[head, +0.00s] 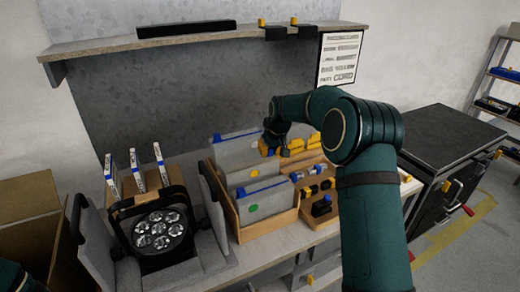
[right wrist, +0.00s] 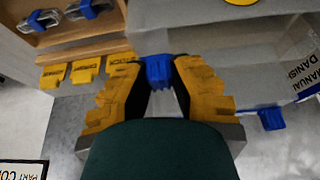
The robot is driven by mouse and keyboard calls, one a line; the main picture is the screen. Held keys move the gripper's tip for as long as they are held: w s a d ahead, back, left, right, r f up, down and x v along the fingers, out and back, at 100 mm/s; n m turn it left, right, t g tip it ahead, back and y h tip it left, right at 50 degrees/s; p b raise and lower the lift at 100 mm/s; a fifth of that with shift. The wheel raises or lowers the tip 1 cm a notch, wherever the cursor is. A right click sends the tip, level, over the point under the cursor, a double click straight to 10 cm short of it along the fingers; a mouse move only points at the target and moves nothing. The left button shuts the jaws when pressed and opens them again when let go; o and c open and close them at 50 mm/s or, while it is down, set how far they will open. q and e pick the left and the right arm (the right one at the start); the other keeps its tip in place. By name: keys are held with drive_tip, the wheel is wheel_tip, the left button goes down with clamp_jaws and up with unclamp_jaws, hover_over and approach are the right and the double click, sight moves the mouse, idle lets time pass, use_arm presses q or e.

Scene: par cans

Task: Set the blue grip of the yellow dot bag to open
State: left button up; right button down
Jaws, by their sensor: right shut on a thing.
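The yellow dot bag (head: 236,154) is a clear grey bag standing at the back of a wooden rack, with a blue strip along its top edge. Its yellow dot (head: 254,173) shows low on its face, and also at the top edge of the right wrist view (right wrist: 240,2). My right gripper (head: 267,150) is at the right end of that bag's top. In the right wrist view its yellow ridged fingers are shut on a small blue grip (right wrist: 158,71), which appears to be this bag's. My left gripper is not in view.
A green dot bag (head: 247,202) with a blue strip stands in front in the wooden rack (head: 271,222). An organiser (head: 320,216) with small parts stands to the right. A par can (head: 160,230) sits left. A shelf (head: 205,38) overhangs the back.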

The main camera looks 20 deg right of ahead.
drive_tip(key=shift+d+f, duration=0.1)
drive_tip(key=shift+f, duration=0.1)
drive_tip(key=c, duration=0.8)
unclamp_jaws()
drive_tip(key=shift+r, duration=0.15)
drive_tip(key=v, duration=1.2)
